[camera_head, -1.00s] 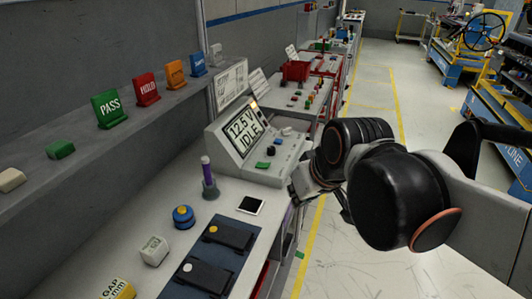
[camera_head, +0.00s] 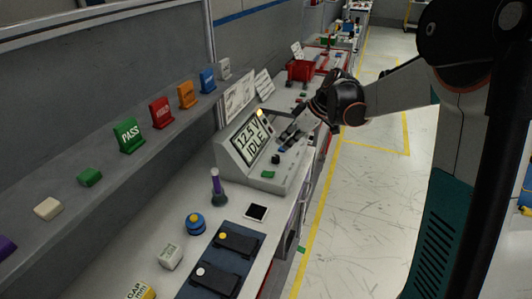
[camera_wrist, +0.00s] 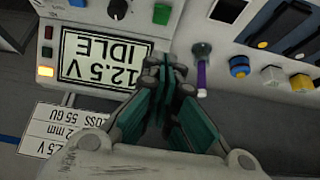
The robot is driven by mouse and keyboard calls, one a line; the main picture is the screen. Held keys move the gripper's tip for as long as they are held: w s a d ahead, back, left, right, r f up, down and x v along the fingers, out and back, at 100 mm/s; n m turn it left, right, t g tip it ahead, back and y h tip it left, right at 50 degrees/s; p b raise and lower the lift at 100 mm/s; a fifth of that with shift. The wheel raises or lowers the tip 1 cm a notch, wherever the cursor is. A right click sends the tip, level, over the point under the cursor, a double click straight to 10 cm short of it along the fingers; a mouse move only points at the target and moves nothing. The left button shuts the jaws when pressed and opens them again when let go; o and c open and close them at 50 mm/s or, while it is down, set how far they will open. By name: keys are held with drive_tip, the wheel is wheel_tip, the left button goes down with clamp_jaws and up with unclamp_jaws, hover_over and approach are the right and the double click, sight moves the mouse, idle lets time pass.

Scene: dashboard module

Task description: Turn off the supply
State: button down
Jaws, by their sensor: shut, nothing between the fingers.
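The supply (camera_head: 229,157) is a grey sloped console on the bench. Its display (camera_head: 251,139) reads "12.5 V IDLE" and also shows, upside down, in the wrist view (camera_wrist: 105,55). A black knob (camera_head: 276,159) and a green button (camera_head: 267,174) sit on its lower front; the wrist view shows the knob (camera_wrist: 117,9) and button (camera_wrist: 161,14) too. My gripper (camera_head: 291,132) is shut and empty over the console's right part. Its fingertips (camera_wrist: 163,62) appear beside the display; I cannot tell whether they touch anything.
A purple tool in a holder (camera_head: 217,188), a dark-screened device (camera_head: 256,212) and a blue round item (camera_head: 195,223) stand in front of the console. A shelf with coloured signs, including green PASS (camera_head: 129,135), runs along the left. A red bin (camera_head: 300,71) is behind.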

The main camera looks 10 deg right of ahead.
drive_tip(key=shift+w+d+f, duration=0.15)
drive_tip(key=shift+w+d, duration=0.05)
drive_tip(key=shift+w, duration=0.1)
drive_tip(key=shift+f, duration=0.1)
drive_tip(key=b, duration=0.3)
hover_over(263, 173)
drive_tip(key=s+d, duration=0.2)
drive_tip(key=f, duration=0.8)
drive_tip(key=shift+w, duration=0.2)
wheel_tip(263, 173, down, 2)
drive_tip(key=shift+d+f+b, duration=0.1)
drive_tip(key=shift+f+b, duration=0.15)
drive_tip(key=shift+b, duration=0.1)
drive_tip(key=shift+s+d+f, duration=0.15)
drive_tip(key=shift+f, duration=0.65)
